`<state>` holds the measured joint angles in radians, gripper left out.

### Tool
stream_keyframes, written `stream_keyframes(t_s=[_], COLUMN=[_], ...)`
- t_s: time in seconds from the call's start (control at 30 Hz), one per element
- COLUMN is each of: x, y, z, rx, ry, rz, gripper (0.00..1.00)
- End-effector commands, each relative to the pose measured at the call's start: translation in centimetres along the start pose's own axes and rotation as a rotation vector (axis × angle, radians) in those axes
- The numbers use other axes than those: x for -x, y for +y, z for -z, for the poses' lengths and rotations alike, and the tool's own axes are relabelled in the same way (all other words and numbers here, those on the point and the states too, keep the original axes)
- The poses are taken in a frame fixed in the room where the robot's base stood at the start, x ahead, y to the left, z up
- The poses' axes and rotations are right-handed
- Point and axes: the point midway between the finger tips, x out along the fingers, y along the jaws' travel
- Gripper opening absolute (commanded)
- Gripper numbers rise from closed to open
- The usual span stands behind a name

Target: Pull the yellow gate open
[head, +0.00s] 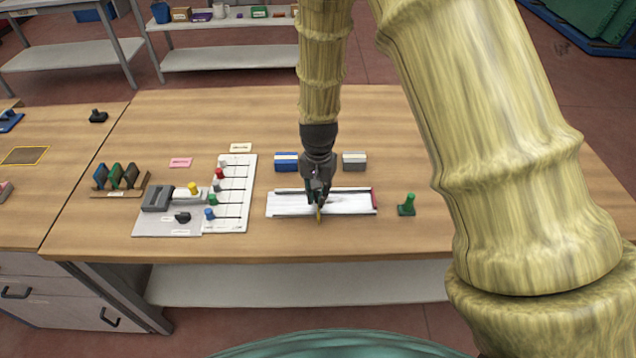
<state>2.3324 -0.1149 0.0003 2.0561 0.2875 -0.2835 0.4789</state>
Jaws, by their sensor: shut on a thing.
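My gripper (318,200) points down over the white tray with dark rails (282,203) near the middle of the bench. It is shut on a thin yellow piece (319,215), which shows between and below the fingertips at the tray's front rail. I cannot tell whether this piece is the yellow gate or whether it touches the tray. A separate yellow knob (193,188) stands on a light block on the grey panel to the left, well apart from my gripper. The fingers hide the middle of the tray.
A white slotted board (236,190) with several coloured knobs lies left of the tray. A blue block (286,162) and a grey block (354,162) sit behind it. A green peg (407,206) stands to its right. The bench (330,240) is clear in front.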

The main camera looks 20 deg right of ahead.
Motion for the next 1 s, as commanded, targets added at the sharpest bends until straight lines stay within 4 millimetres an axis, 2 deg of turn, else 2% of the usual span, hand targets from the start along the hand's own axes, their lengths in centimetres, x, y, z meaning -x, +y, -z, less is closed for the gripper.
stream_keyframes(t_s=[0.1, 0.2, 0.53, 0.57, 0.67, 1.0], x=[0.1, 0.0, 0.0, 0.0, 0.0, 0.1], y=[0.9, 1.3, 1.4, 1.4, 1.4, 1.3], z=[-2.0, -2.9, -3.1, -3.1, -3.1, -3.1], rx=[-0.001, -0.001, -0.001, -0.001, -0.001, 0.000], ry=[-0.003, -0.002, 0.000, 0.000, 0.000, 0.000], rz=[-0.002, -0.002, -0.001, -0.001, -0.001, -0.001], gripper=[0.00, 0.00, 0.00, 0.19, 0.38, 0.40])
